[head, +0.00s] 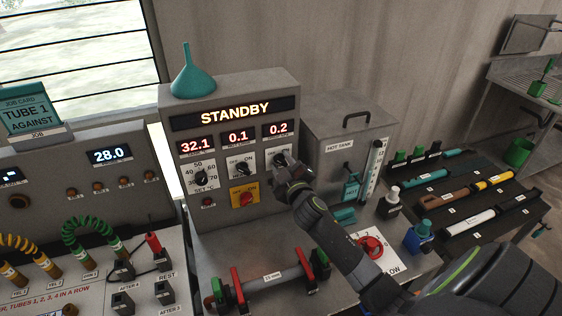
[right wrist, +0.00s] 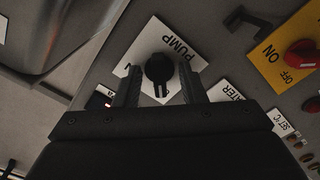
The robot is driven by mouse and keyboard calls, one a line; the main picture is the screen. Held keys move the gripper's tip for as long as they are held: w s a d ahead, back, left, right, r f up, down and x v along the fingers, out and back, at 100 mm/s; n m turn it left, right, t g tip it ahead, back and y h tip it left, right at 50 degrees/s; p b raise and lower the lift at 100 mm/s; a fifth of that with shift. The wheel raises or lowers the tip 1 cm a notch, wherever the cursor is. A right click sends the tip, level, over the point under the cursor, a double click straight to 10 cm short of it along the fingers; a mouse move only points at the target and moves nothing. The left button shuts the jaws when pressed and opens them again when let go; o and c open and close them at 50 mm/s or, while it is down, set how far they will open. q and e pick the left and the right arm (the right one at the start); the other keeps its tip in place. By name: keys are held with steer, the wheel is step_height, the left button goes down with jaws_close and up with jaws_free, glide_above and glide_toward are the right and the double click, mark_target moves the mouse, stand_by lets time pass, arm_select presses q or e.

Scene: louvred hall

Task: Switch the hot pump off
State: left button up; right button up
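The grey control box (head: 235,95) has a lit STANDBY display (head: 235,112). Its pump switch (head: 281,158) is a black knob on a white plate at the right of the row, partly hidden by my right gripper (head: 290,175) in the head view. In the right wrist view the black pump knob (right wrist: 159,68) sits between the two fingers of my right gripper (right wrist: 160,84), with a gap visible on each side. The right gripper is open around it. The OFF and ON marks of this knob are largely hidden. My left gripper is not in view.
The heater switch (head: 242,167) and a red knob on a yellow plate (head: 245,196) are close by on the same panel. A teal funnel (head: 191,74) stands on top. The hot tank (head: 340,140) stands to the right. A bar with red and green ends (head: 270,278) lies in front.

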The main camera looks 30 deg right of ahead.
steer(key=shift+s, duration=0.1)
steer(key=v, duration=0.6)
steer(key=shift+s+p, duration=0.4)
steer(key=shift+a, duration=0.1)
steer(key=b+v, duration=0.5)
steer(key=v, duration=1.2)
steer(key=shift+s, duration=0.2)
